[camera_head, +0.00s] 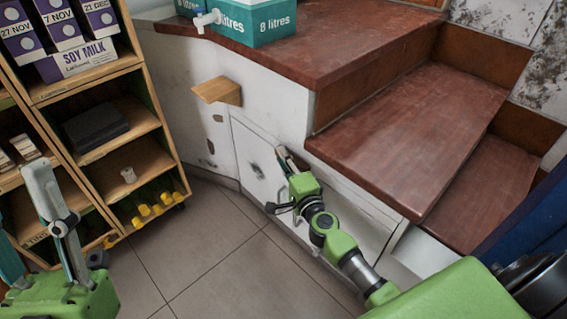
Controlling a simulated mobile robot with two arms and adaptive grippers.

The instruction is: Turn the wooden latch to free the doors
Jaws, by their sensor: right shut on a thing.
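The low white doors (258,166) are set into the white wall under the stairs and look closed. My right gripper (284,155) is at their upper part, its fingers pointing up and away from me. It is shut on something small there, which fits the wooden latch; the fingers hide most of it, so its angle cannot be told. My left gripper (28,215) is at the lower left, in front of the shelves and far from the doors. Its fingers stand apart and nothing shows between them.
A wooden block (218,91) juts from the white wall left of the doors. A wooden shelf unit (148,125) with cartons stands at the left. Red-brown stairs (410,140) rise at the right, with a green box (250,22) on the upper ledge. The tiled floor (215,255) is clear.

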